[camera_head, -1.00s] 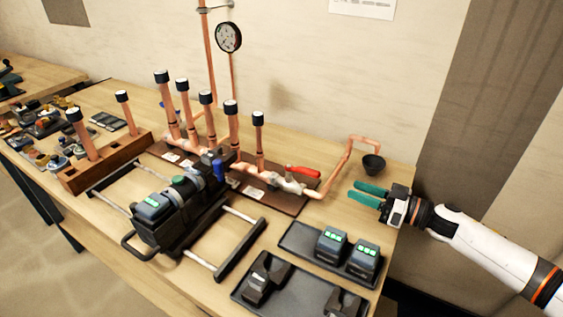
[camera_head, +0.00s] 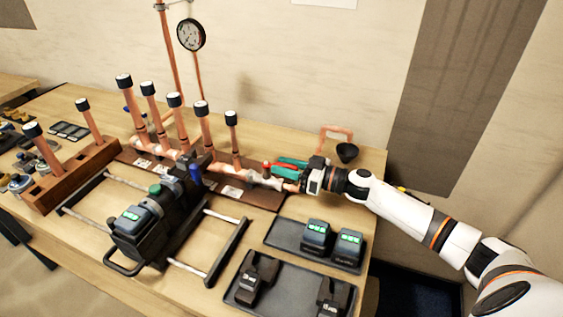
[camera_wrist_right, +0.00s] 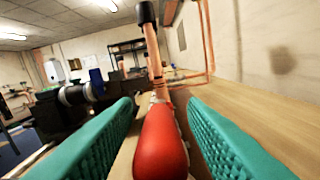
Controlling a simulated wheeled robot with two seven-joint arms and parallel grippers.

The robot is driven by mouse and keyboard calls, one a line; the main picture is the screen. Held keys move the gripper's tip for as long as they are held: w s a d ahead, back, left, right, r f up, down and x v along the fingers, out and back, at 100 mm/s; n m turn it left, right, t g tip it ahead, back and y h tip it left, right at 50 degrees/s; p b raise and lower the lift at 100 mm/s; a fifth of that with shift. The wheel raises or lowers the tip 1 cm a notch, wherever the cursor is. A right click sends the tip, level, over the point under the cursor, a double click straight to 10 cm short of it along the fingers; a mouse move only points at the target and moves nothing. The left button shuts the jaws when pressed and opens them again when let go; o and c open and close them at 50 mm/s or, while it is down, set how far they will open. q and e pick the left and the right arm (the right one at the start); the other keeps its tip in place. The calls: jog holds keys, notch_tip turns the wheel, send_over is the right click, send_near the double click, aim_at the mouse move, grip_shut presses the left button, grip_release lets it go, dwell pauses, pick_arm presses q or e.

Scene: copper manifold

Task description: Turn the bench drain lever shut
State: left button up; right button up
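The red drain lever (camera_head: 284,172) lies along the copper pipe at the right end of the manifold. In the right wrist view its rounded red handle (camera_wrist_right: 161,142) sits between the two green fingers with gaps on both sides. My right gripper (camera_head: 289,167) is open around the lever; its fingers (camera_wrist_right: 160,130) do not appear to press on it. The manifold (camera_head: 187,156) has several upright copper stubs with black caps. The valve body under the lever is partly hidden by the gripper. My left gripper is not in view.
A black press tool (camera_head: 150,222) stands on rails in front of the manifold. Dark trays (camera_head: 275,290) with batteries and jaws sit at the right front. A black funnel cup (camera_head: 347,152) is behind my right wrist. A wooden rack (camera_head: 66,183) is at left.

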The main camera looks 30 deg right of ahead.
jog(key=shift+w+a, duration=0.4)
jog(key=shift+w, duration=0.05)
grip_shut()
jog(key=shift+d, duration=0.1)
